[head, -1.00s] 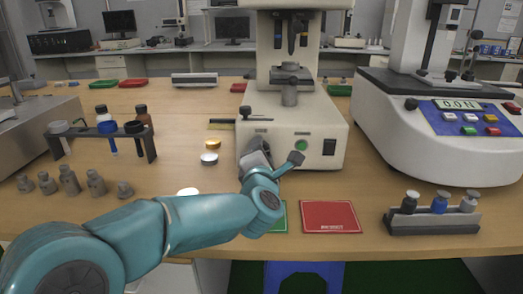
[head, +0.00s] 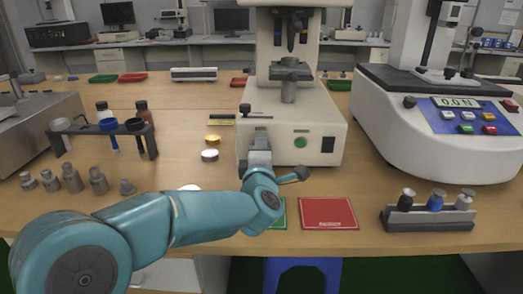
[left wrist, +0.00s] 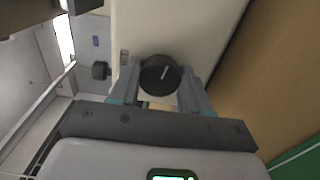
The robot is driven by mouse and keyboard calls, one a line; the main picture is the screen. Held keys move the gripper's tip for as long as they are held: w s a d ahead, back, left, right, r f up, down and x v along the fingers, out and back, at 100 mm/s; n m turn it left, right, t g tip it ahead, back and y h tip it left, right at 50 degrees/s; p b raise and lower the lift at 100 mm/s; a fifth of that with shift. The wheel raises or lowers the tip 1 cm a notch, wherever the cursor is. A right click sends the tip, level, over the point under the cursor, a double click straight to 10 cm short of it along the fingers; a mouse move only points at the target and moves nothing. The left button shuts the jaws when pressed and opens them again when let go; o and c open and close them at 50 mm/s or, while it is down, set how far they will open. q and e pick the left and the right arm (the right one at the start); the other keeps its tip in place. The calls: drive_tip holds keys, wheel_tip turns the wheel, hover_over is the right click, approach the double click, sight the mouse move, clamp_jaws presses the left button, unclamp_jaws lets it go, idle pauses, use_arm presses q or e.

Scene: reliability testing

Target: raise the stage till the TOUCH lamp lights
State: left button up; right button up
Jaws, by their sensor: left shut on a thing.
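The cream tester (head: 272,118) stands at the middle of the bench. Its grey stage (head: 290,74) sits on a short post, below a dark twin-pronged head. A round green light or button (head: 301,143) is on the front panel; I cannot read a TOUCH label or tell if it is lit. My left gripper (head: 259,143) is at the panel's left side. In the left wrist view its fingers (left wrist: 160,80) are on both sides of a round black knob (left wrist: 160,72) with a white mark, shut on it. My right gripper is not in view.
A red mat (head: 328,213) and a partly covered green mat (head: 280,214) lie in front of the tester. A rack with several bottles (head: 430,217) is at right, near a second machine (head: 440,135). Weights (head: 72,178) and a vial rack (head: 105,135) stand at left.

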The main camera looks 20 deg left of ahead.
use_arm(q)
drive_tip(key=o, duration=1.1)
drive_tip(key=shift+s, duration=0.1)
drive_tip(key=p+v, duration=0.1)
drive_tip(key=v, duration=1.5)
